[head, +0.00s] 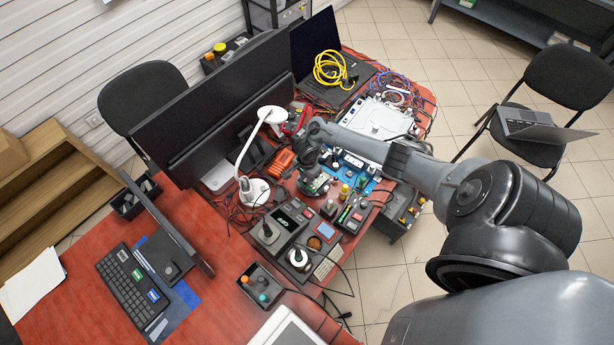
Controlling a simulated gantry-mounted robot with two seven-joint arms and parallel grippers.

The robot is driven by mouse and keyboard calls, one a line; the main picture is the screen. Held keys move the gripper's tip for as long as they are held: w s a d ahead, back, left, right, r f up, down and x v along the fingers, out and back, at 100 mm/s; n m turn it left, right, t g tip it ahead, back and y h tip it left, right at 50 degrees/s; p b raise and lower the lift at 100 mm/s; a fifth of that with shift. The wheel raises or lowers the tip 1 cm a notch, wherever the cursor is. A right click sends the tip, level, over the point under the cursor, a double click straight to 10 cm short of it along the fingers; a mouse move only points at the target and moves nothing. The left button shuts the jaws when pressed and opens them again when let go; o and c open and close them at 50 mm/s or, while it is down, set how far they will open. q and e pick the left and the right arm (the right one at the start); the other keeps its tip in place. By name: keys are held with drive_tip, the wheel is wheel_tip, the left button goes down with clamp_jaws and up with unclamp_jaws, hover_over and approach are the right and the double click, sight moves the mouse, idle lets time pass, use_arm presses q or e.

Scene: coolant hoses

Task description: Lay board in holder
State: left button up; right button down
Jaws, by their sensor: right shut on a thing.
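My right arm reaches in from the right, and my right gripper (312,174) points down over the middle of the red table. It is shut on a small green board (317,186), which is partly hidden by the gripper. The board is just above or at the table; I cannot tell which. To the right of it is a blue base (377,171) with small parts on it, partly hidden by my arm. I cannot tell for sure which item is the holder. My left gripper is not in view.
Control boxes (274,232) with knobs and buttons stand in front of the gripper. A white desk lamp (252,188) and large dark monitors (215,105) stand to the left. An orange item (281,161), cables and a laptop with a yellow cable coil (331,69) crowd the back.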

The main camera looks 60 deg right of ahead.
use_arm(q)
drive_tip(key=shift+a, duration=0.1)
use_arm(e)
drive_tip(key=shift+f, duration=0.2)
drive_tip(key=shift+f, duration=0.35)
use_arm(q)
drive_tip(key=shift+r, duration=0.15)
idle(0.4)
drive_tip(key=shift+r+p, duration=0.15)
drive_tip(key=shift+p, duration=0.15)
use_arm(e)
drive_tip(key=shift+f, duration=0.15)
use_arm(q)
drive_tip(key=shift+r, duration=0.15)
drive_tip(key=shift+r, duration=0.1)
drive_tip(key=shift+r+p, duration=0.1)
drive_tip(key=shift+p, duration=0.25)
use_arm(e)
drive_tip(key=shift+f, duration=0.1)
